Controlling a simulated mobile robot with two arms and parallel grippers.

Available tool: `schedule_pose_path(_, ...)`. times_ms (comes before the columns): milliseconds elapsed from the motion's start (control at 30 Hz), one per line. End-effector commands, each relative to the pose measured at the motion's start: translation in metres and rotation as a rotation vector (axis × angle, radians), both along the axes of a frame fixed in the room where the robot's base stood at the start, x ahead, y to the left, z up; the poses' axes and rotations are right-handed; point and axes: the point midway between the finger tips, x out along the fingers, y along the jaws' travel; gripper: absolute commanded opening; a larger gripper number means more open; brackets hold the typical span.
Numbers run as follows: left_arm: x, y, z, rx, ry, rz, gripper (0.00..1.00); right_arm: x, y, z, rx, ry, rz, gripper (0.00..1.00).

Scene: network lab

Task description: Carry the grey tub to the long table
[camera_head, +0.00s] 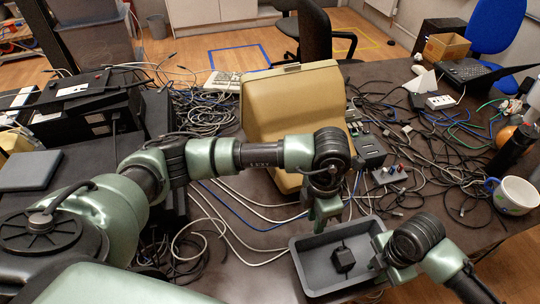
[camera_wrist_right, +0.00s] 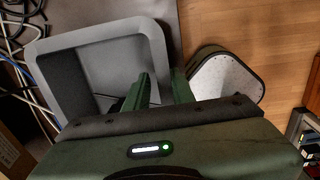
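The grey tub (camera_head: 303,268) is a shallow rectangular tray at the front edge of the cluttered dark table (camera_head: 262,284). A small black block (camera_head: 344,260) lies inside it. My left gripper (camera_head: 318,222) points down at the tub's back rim; its fingertips are small and partly hidden, so its grip is unclear. My right gripper (camera_head: 378,256) is at the tub's right rim. In the right wrist view its fingers (camera_wrist_right: 160,88) stand either side of the rim of the tub (camera_wrist_right: 92,38); whether they press on it is unclear. I cannot tell which table is the long one.
Tangled cables cover much of the table. A large beige monitor (camera_head: 290,100) stands behind the tub. A white mug (camera_head: 514,195) and a black bottle (camera_head: 512,150) stand at the right. Wooden floor (camera_head: 510,265) lies beyond the front right edge. An office chair (camera_head: 312,35) stands behind.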

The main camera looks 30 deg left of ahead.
Motion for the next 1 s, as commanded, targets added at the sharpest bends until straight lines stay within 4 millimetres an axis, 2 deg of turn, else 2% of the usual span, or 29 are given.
schedule_pose_path(200,0.000,0.000,0.000,0.000,0.000,0.000,0.25,-0.001,-0.002,0.049,0.001,-0.004,0.002,0.24)
schedule_pose_path(433,0.000,0.000,0.000,0.000,0.000,0.000,0.25,-0.002,-0.003,0.085,0.001,-0.002,0.001,0.24)
schedule_pose_path(600,0.000,0.000,-0.001,0.000,0.000,0.000,0.25,-0.003,-0.004,0.095,0.000,-0.001,0.001,0.24)
schedule_pose_path(1000,0.000,0.000,0.000,0.000,0.000,-0.001,0.25,-0.004,-0.004,0.095,-0.001,-0.001,0.001,0.24)
